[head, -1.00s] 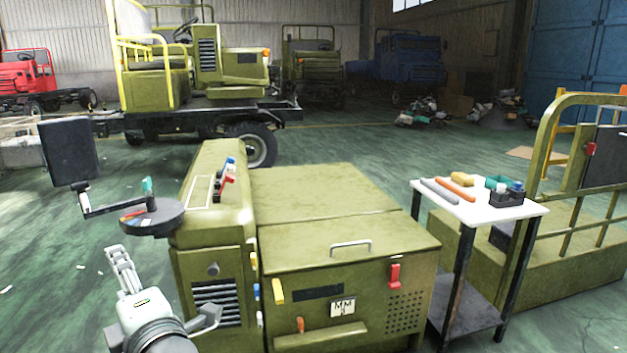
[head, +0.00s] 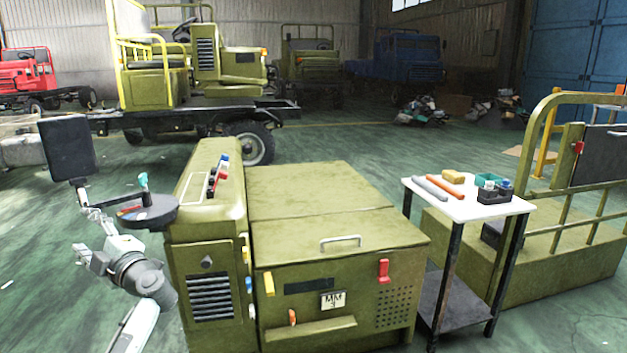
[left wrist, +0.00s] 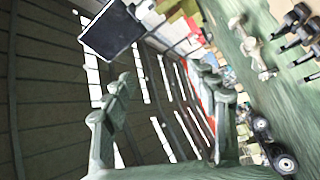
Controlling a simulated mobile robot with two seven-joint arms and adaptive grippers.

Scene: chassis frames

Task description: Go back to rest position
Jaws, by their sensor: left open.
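My left gripper (head: 86,235) is at the left of the head view, beside the olive green cabinet (head: 335,250) and below the round dark tray (head: 148,210). Its fingers are spread and nothing shows between them. In the left wrist view the two fingers of my left gripper (left wrist: 163,80) stand apart, with the far wall and ceiling behind them. My right gripper is in neither view.
A dark screen (head: 68,149) stands on an arm close above my left gripper. A white-topped table (head: 468,207) with tools and small bins is right of the cabinet. An olive railed frame (head: 560,250) is further right. Green floor (head: 35,290) is open at left.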

